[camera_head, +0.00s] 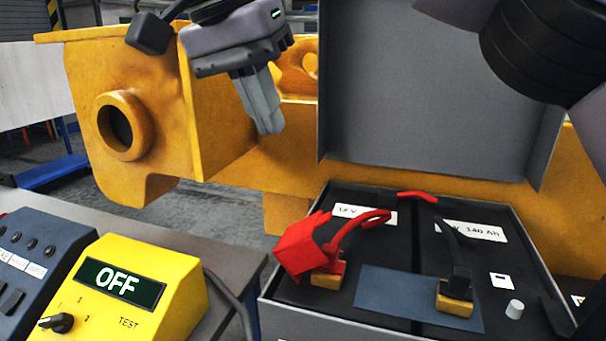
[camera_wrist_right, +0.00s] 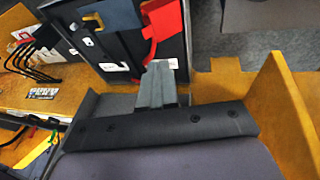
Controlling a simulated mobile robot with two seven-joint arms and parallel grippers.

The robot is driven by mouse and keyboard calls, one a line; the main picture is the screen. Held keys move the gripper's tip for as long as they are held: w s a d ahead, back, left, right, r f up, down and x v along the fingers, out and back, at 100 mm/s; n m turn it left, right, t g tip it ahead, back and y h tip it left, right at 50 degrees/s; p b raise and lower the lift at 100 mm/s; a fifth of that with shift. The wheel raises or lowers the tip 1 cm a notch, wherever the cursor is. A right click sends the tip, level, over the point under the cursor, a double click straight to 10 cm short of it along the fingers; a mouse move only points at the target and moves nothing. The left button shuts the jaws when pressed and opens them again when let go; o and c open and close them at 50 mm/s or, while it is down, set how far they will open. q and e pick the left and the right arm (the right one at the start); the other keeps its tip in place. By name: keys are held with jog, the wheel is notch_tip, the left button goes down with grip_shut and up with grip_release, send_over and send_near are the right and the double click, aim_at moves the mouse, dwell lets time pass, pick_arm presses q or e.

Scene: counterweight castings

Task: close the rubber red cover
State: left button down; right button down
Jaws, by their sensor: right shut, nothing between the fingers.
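The red rubber cover (camera_head: 303,248) sits tilted at the left side of the open battery box, with a red strap or cable (camera_head: 372,219) running behind it. A brass terminal block (camera_head: 328,275) shows bare just below and right of the cover. The cover also shows in the right wrist view (camera_wrist_right: 165,20), beyond the fingertips. My right gripper (camera_head: 268,130) is shut and empty, above and left of the cover and apart from it. Its closed fingers show in the wrist view (camera_wrist_right: 156,80). My left gripper is not seen.
The box's grey lid (camera_head: 430,100) stands upright behind it. A second brass terminal (camera_head: 455,300) with a black cable is to the right. A yellow tester (camera_head: 135,290) reading OFF stands left of the box. A large yellow casting (camera_head: 150,100) lies behind.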

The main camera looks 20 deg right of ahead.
send_over(324, 216)
jog(key=a, duration=0.2)
notch_tip(324, 216, down, 10)
jog(key=shift+a+r, duration=0.1)
jog(key=shift+a, duration=0.05)
jog(key=shift+s+d+f, duration=0.3)
jog(key=shift+d+f, duration=0.2)
jog(key=shift+f, duration=0.3)
